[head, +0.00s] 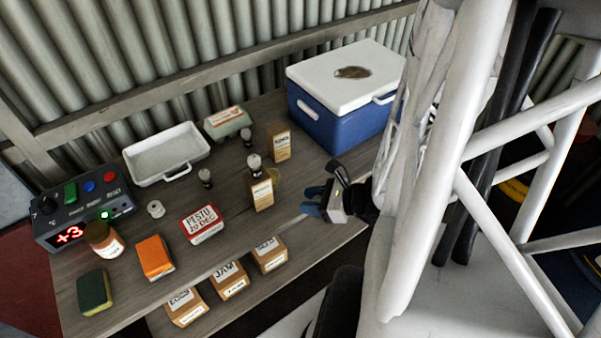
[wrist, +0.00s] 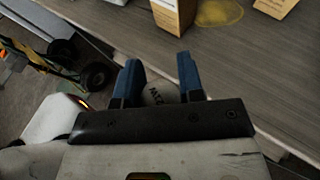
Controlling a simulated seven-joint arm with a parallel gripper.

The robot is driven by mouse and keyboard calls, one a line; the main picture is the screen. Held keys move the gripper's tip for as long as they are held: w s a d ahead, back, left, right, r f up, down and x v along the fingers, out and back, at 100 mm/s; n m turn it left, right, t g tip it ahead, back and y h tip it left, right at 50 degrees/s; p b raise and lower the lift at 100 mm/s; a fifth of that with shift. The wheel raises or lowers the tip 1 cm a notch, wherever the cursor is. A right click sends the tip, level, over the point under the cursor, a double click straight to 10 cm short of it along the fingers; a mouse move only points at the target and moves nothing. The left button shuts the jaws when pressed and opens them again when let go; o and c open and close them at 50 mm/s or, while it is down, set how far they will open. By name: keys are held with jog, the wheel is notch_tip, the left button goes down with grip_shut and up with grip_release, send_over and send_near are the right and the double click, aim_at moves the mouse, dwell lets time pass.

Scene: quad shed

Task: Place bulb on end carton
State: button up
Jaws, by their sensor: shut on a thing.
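My gripper (head: 312,202) is at the right front of the bench in the head view, its blue fingers closed on a pale rounded thing with dark lettering, seemingly a bulb (wrist: 157,94), in the wrist view. The head view barely shows it. A tan carton (head: 262,195) stands left of my gripper, apart from it, with a white-topped bulb (head: 254,162) upright on it. Another tan carton (head: 279,143) stands farther back with a bare top. Two more bulbs stand behind, one dark-based (head: 205,177) and one near the green-grey box (head: 247,137). Which carton is the end one is unclear.
Several labelled cartons (head: 228,281) stand on a lower shelf in front. A blue cooler (head: 340,125) stands behind my gripper.

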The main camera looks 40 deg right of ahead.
jog(key=w+d+r, duration=0.3)
jog(key=w, duration=0.3)
jog(key=w+d+r, duration=0.2)
jog(key=w+r, duration=0.1)
jog(key=w, duration=0.3)
notch_tip(320, 180, up, 9)
send_over(272, 127)
jog(key=shift+w+r+y, duration=0.1)
jog(key=shift+r+y, duration=0.05)
jog(key=shift+y, duration=0.15)
jog(key=shift+n, duration=0.3)
jog(key=shift+f, duration=2.05)
jog(key=shift+f, duration=2)
jog(key=o, duration=0.9)
jog(key=shift+f, duration=0.1)
jog(key=shift+o, duration=0.2)
